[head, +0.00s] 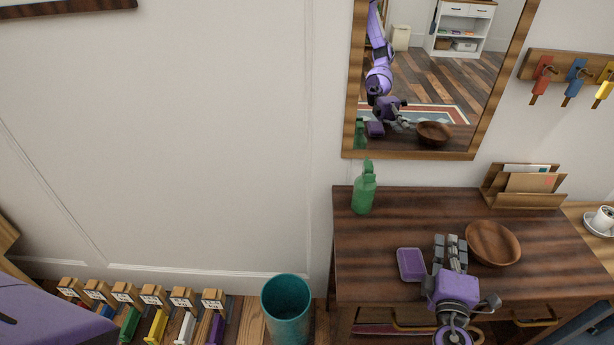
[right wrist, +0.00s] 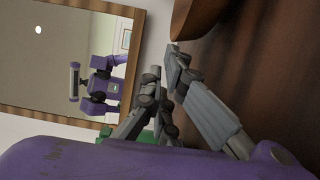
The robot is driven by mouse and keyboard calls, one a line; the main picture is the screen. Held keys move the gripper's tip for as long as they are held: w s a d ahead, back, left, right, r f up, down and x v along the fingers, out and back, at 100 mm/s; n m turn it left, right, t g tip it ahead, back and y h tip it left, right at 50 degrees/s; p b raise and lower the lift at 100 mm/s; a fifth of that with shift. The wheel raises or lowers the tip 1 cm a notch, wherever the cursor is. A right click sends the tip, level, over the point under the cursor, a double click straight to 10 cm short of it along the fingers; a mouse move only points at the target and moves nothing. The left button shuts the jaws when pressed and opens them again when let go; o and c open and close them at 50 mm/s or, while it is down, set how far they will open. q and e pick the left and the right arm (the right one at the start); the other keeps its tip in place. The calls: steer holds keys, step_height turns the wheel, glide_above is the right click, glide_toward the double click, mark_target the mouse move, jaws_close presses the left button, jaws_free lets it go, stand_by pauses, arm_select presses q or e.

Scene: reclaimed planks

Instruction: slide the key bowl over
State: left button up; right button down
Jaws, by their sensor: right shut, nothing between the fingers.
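The key bowl is a round brown wooden bowl (head: 493,243) on the dark plank table (head: 400,228), upright and seemingly empty. My right gripper (head: 451,240) is shut and empty, low over the table just left of the bowl. A narrow gap seems to separate its fingers from the bowl's left side; I cannot tell whether they touch. In the right wrist view, the bowl's side (right wrist: 195,16) shows at the top edge, close to the fingertips of the gripper (right wrist: 164,66). My left gripper is not in view.
A green bottle (head: 363,193) stands at the table's back left. A wooden letter holder (head: 524,187) stands behind the bowl, and a white cup (head: 603,218) sits at right. A mirror (head: 430,156) hangs behind.

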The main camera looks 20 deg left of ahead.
mark_target(513, 252)
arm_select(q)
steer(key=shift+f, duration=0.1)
arm_select(e)
steer(key=shift+w, duration=0.2)
